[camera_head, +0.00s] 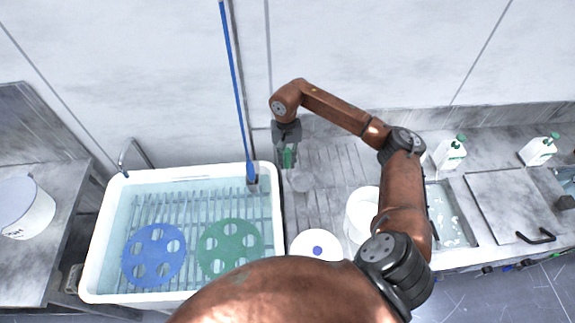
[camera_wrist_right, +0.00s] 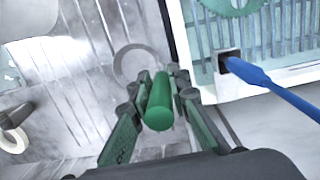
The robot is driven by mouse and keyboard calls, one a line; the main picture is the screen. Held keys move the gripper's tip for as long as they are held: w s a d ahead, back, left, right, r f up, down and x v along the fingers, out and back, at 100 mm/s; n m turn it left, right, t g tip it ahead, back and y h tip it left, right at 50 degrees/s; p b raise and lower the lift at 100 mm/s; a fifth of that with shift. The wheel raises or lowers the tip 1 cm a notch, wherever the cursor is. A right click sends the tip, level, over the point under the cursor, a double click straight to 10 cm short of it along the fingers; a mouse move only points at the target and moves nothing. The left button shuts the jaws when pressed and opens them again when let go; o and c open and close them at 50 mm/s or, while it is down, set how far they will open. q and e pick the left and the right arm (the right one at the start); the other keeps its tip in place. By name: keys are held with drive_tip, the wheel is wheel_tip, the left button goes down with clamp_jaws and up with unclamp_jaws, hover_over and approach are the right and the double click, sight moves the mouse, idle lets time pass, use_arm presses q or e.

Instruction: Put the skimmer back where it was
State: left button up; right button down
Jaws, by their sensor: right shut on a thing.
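My right gripper (camera_head: 287,150) is shut on the green handle (camera_head: 288,158) of what looks like the skimmer, just right of the white bath's upper right corner. In the right wrist view the gripper (camera_wrist_right: 160,98) has the green handle (camera_wrist_right: 159,104) between its fingers. A pale round ring (camera_wrist_right: 118,66), apparently the skimmer's head, shows beyond the handle over the grooved steel drainboard. I cannot tell whether the ring touches the board. My left gripper is not in view.
The white bath (camera_head: 278,215) holds a blue holed disc (camera_head: 146,262) and a green holed disc (camera_head: 212,251). A blue pole (camera_head: 238,80) leans upright at the bath's right end. A white bucket (camera_head: 355,222) and a white round item (camera_head: 308,238) stand right of the bath. Bottles (camera_head: 449,154) stand further right.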

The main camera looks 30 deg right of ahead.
sight(288, 169)
wheel_tip(288, 169, down, 2)
drive_tip(key=shift+s+f+p, duration=0.15)
drive_tip(key=shift+p, duration=0.3)
drive_tip(key=shift+f, duration=0.3)
drive_tip(key=c, duration=1.8)
unclamp_jaws()
use_arm(q)
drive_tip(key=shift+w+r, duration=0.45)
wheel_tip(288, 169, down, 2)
drive_tip(key=b, duration=0.2)
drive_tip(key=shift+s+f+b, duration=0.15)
drive_tip(key=shift+b, duration=0.2)
use_arm(e)
drive_tip(key=r, duration=0.4)
drive_tip(key=w+r, duration=0.1)
drive_tip(key=r, duration=0.7)
drive_tip(key=shift+w+d+r, duration=0.1)
drive_tip(key=shift+w+d, duration=0.05)
drive_tip(key=shift+d, duration=0.1)
